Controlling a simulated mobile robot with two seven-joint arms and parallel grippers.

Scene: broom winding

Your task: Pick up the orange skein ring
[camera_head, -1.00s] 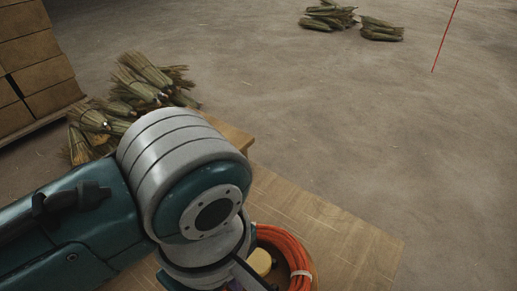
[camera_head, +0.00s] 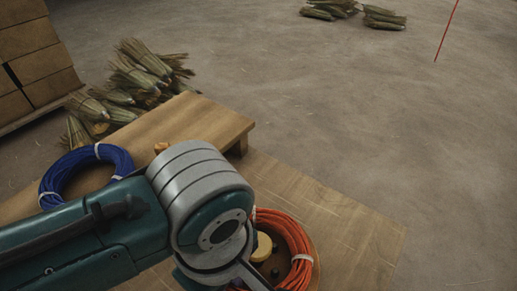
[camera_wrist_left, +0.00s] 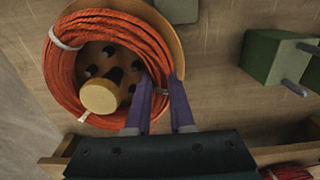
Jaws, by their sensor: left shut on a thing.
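The orange skein ring (camera_wrist_left: 68,85) lies around a round wooden holder (camera_wrist_left: 98,60) with dark holes and a yellow knob (camera_wrist_left: 100,96). White ties bind the ring. In the head view the ring (camera_head: 288,232) is at the lower middle, partly covered by my left arm. My left gripper (camera_wrist_left: 160,88) has its purple fingers on either side of the ring's right-hand strand, shut on it. The ring still appears to be around the holder; whether it is lifted cannot be told. My right gripper is not in view.
Broom heads (camera_head: 135,80) lie on the floor. The table's right part (camera_head: 350,235) is clear.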

